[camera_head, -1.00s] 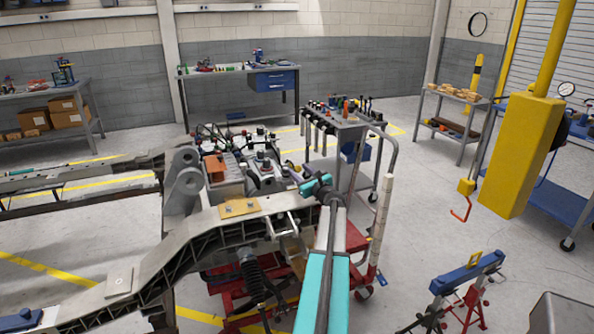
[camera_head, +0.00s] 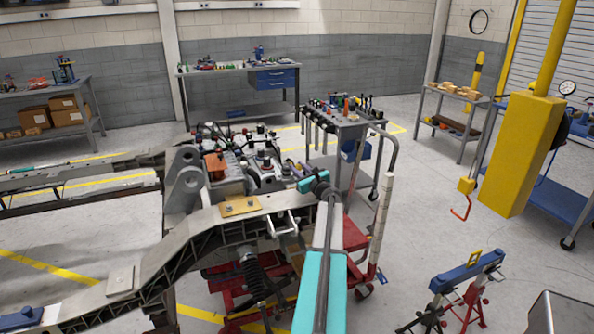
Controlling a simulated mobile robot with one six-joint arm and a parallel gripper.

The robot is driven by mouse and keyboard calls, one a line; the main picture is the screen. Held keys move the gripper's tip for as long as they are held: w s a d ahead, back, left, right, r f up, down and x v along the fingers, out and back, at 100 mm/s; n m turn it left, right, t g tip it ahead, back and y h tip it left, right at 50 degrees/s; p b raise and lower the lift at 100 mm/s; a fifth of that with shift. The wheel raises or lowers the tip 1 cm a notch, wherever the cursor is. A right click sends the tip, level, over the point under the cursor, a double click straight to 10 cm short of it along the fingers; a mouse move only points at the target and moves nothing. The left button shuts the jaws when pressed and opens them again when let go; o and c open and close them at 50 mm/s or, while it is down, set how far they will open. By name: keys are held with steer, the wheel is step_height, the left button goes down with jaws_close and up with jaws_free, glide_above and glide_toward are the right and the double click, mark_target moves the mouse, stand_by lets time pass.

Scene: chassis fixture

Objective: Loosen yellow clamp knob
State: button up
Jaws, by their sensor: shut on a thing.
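My arm with teal covers reaches from the bottom centre over the chassis rail (camera_head: 200,232). My gripper (camera_head: 298,186) is at its far end, small and partly turned away, by the right end of the rail. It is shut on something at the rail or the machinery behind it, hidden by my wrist. I cannot make out a yellow clamp knob there. A flat yellowish plate (camera_head: 240,206) with bolts lies on the rail, left of my gripper and apart from it.
Dark machinery (camera_head: 245,160) crowds behind the rail. A grey tool cart (camera_head: 340,122) stands just beyond my gripper. A red lift frame (camera_head: 225,295) is below.

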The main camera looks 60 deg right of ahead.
steer(key=shift+a+f+m, duration=0.1)
steer(key=shift+m, duration=0.3)
steer(key=shift+m+g+h+b, duration=0.3)
steer(key=shift+m+h+b, duration=0.1)
steer(key=shift+m+h, duration=0.1)
steer(key=o, duration=1.1)
steer(key=shift+c, duration=0.2)
steer(key=shift+b+v, duration=1.15)
steer(key=shift+v, duration=5.7)
